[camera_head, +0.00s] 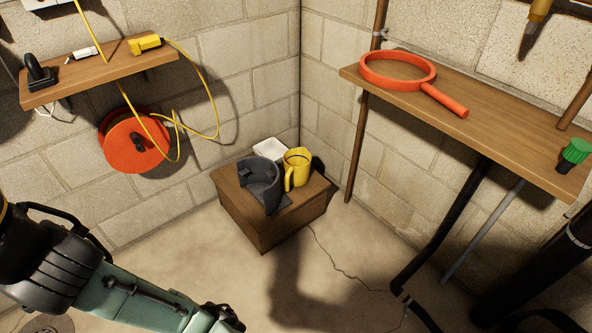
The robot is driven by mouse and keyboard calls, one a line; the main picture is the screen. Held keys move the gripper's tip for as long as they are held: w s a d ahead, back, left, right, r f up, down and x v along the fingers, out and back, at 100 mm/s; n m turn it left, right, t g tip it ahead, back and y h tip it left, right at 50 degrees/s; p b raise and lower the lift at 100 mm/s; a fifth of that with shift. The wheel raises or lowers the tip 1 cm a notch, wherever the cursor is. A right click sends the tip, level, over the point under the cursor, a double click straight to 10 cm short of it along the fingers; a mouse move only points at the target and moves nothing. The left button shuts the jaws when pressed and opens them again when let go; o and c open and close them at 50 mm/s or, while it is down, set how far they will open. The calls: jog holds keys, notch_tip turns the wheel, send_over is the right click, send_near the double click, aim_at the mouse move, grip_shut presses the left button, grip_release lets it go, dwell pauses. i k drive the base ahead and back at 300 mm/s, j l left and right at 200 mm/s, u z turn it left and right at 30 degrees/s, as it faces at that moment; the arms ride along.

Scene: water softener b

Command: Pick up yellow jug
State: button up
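The yellow jug (297,169) stands upright on a low wooden box in the corner of the room. Its handle faces left toward the viewer. A dark grey curved object (260,184) stands close beside it on the left; I cannot tell whether they touch. My arm crosses the lower left of the view and runs out at the bottom edge, well apart from the jug. My gripper is not in view.
The wooden box (265,234) also bears a white container (269,149) behind the jug. A wall shelf (492,128) with a red-orange ring-shaped tool (443,100) juts out at right. Dark pipes (440,225) stand below it. The floor before the box is clear.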

aim_at(297, 161)
jog(key=i+j+z, duration=0.1)
jog(key=i+z, duration=0.35)
jog(key=i, duration=0.35)
jog(key=i+j+z, duration=0.25)
jog(key=z, duration=0.2)
jog(key=i+j+z, duration=0.2)
jog(key=z, duration=0.2)
jog(key=i+u, duration=0.4)
jog(key=k, duration=0.1)
